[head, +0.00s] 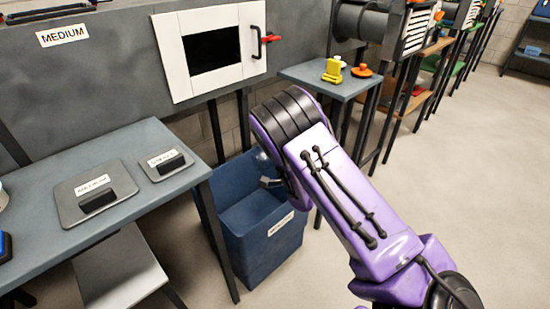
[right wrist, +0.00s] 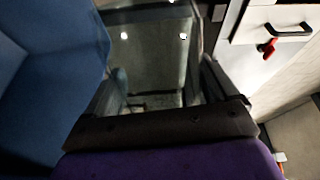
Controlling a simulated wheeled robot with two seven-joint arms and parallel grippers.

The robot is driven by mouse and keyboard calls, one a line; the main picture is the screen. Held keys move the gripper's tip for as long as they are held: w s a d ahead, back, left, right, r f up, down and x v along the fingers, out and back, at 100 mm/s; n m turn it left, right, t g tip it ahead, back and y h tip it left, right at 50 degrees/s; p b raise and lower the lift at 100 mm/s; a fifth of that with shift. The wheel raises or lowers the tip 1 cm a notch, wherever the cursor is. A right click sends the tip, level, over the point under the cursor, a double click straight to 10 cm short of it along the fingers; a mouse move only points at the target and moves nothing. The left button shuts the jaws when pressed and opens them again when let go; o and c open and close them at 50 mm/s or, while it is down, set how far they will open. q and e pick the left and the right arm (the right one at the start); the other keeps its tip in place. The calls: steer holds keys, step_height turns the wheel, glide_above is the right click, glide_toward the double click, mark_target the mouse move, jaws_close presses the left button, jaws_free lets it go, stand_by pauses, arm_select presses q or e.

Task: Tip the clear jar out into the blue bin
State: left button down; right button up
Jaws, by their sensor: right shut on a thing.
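The blue bin (head: 268,250) stands on the floor beside the grey table, open at the top, with a white label on its front wall. My right arm reaches over the bin in the head view, and its gripper (head: 271,182) is mostly hidden behind the forearm. In the right wrist view the gripper (right wrist: 160,90) is shut on the clear jar (right wrist: 152,55), a see-through body with bright glints between the fingers. The bin's blue wall (right wrist: 45,85) fills the left of that view, close beside the jar. What the jar holds cannot be told. My left gripper is not in view.
The grey table (head: 120,160) at left carries two labelled plates with black handles (head: 97,200). Behind the bin is a grey duct with a white-framed opening (head: 210,50). A side table (head: 330,85) holds a yellow object (head: 333,70). Floor at right is clear.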

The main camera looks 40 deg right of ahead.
mark_target(256, 155)
steer(key=shift+m, duration=1.1)
steer(key=m, duration=0.3)
steer(key=a+m+b, duration=0.1)
steer(key=m, duration=0.2)
steer(key=shift+w+a, duration=0.1)
steer(key=shift+w, duration=0.05)
steer(key=m+p, duration=0.1)
steer(key=a+r+m+p, duration=0.2)
steer(key=m, duration=0.1)
steer(key=shift+w+p, duration=0.3)
steer(key=shift+p, duration=0.1)
steer(key=a+m, duration=0.2)
steer(key=m, duration=0.1)
steer(key=m+p, duration=0.1)
steer(key=m, duration=0.1)
steer(key=shift+w+a+r, duration=0.25)
steer(key=shift+w+a, duration=0.1)
steer(key=shift+a, duration=0.05)
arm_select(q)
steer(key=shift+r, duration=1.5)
arm_select(e)
steer(key=shift+w+a+r+m, duration=0.15)
steer(key=shift+a+m, duration=0.3)
steer(key=shift+m, duration=0.45)
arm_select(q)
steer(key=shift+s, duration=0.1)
